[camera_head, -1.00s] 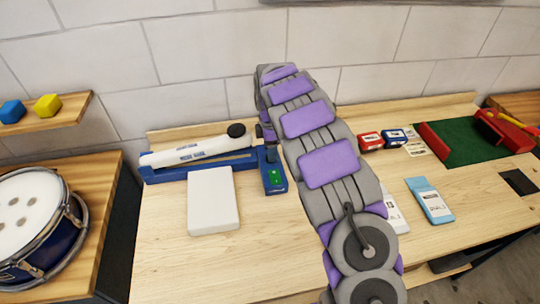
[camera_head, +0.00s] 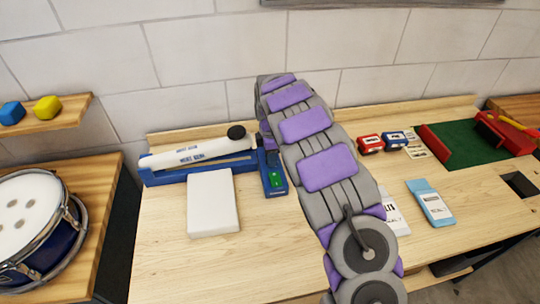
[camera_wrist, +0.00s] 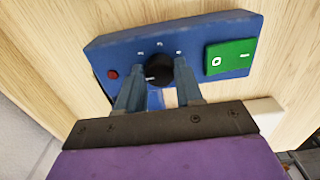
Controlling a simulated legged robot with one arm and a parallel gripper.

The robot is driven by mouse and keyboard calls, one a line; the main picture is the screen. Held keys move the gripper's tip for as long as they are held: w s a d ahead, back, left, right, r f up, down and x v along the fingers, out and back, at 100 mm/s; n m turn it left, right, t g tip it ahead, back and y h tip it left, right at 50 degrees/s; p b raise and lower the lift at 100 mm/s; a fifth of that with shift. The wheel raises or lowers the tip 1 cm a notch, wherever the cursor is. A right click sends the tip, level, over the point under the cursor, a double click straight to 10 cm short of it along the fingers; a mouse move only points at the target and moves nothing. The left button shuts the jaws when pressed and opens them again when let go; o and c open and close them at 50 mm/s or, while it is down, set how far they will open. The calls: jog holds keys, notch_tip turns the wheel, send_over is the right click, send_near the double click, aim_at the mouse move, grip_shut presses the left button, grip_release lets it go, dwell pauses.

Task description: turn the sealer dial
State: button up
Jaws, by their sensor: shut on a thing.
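The blue sealer (camera_head: 205,166) with its white arm lies along the back of the bench. Its control box (camera_head: 273,180) is at its right end, with a green switch. In the wrist view the control box (camera_wrist: 110,50) carries a black dial (camera_wrist: 158,70) with a pale pointer mark, a red light (camera_wrist: 112,73) and the green switch (camera_wrist: 229,56). My gripper (camera_wrist: 158,78) is shut on the dial, one finger on each side. In the head view my arm hides the dial and the gripper.
A white block (camera_head: 213,203) lies in front of the sealer. A blue packet (camera_head: 430,203), small red (camera_head: 369,144) and blue boxes and a green mat (camera_head: 462,143) lie to the right. A drum (camera_head: 40,225) stands at the left. The front of the bench is clear.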

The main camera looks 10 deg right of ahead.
jog(key=shift+c, duration=1.4)
